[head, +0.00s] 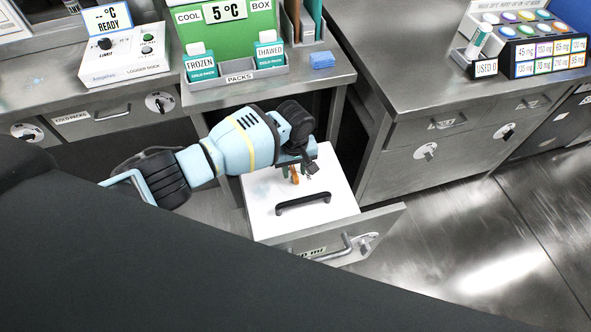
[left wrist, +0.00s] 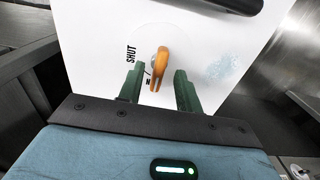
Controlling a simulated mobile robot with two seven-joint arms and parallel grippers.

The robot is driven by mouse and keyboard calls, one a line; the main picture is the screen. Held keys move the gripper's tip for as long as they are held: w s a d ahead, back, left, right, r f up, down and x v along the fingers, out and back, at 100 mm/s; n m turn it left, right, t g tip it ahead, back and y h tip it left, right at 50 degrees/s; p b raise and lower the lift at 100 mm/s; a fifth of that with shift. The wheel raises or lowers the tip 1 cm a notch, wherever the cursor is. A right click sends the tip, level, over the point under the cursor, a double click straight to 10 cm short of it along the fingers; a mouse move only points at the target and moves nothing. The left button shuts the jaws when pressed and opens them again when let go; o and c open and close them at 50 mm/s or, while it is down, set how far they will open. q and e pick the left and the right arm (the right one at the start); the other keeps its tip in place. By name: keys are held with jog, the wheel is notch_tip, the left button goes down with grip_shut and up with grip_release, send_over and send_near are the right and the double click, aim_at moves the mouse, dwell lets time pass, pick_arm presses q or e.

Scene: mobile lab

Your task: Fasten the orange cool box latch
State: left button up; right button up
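The orange latch (head: 294,175) sits on the white cool box lid (head: 262,188) in an open drawer. In the left wrist view the orange latch (left wrist: 161,62) turns on a round pivot, its arm pointing down toward my gripper. The word SHUT is printed to the left of it, and a letter N shows beside its lower end; the rest of that word is hidden. My left gripper (head: 298,172) is over the lid. Its two green fingers (left wrist: 159,72) are apart, one on each side of the latch, with gaps showing. My right gripper is in neither view.
A black handle (head: 303,204) crosses the lid near the drawer front (head: 335,240). Above the drawer, the counter holds a packs rack (head: 240,78) and a blue pad (head: 322,60).

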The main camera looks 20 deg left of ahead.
pick_arm(q)
jog(key=shift+w+f, duration=0.1)
jog(key=shift+f, duration=0.65)
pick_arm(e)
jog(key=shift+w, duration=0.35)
pick_arm(q)
grip_shut()
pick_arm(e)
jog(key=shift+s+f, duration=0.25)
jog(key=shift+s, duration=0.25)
